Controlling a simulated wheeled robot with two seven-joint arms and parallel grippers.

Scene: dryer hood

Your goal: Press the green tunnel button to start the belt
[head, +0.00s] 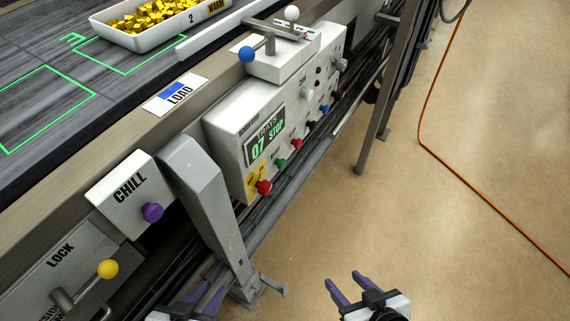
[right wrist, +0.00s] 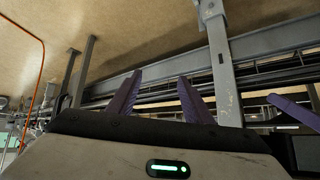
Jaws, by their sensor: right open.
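A grey post (head: 205,195) stands left of the panel. Beyond it are a CHILL box with a purple knob (head: 152,212) and a yellow-knobbed lever (head: 107,269). A blue-knobbed lever (head: 246,54) tops the panel. An orange cable (head: 428,148) crosses the open floor at right.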

